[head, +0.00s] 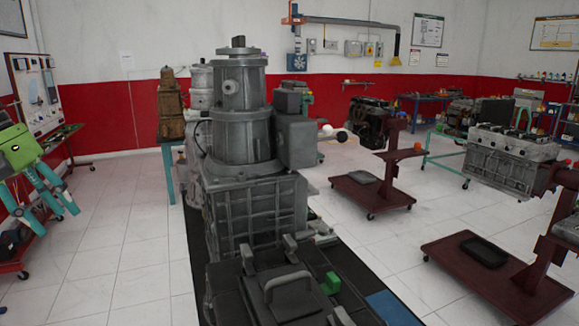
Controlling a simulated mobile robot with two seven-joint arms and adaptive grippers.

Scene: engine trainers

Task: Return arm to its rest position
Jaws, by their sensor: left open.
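My left gripper (58,214) is at the left edge of the head view, with a bright green body and teal fingers. Its fingers are spread apart and point down to the right, with nothing visible between them. It hangs in the air, well to the left of the tall grey engine unit (240,110), and appears apart from it. Most of my left arm is outside the picture. My right gripper does not show.
The grey unit stands on a long dark base (197,245) in the middle. A red cart (8,266) is below my left gripper. Maroon stands (372,198) and a grey engine (510,160) occupy the right. White tiled floor (110,240) is clear between gripper and base.

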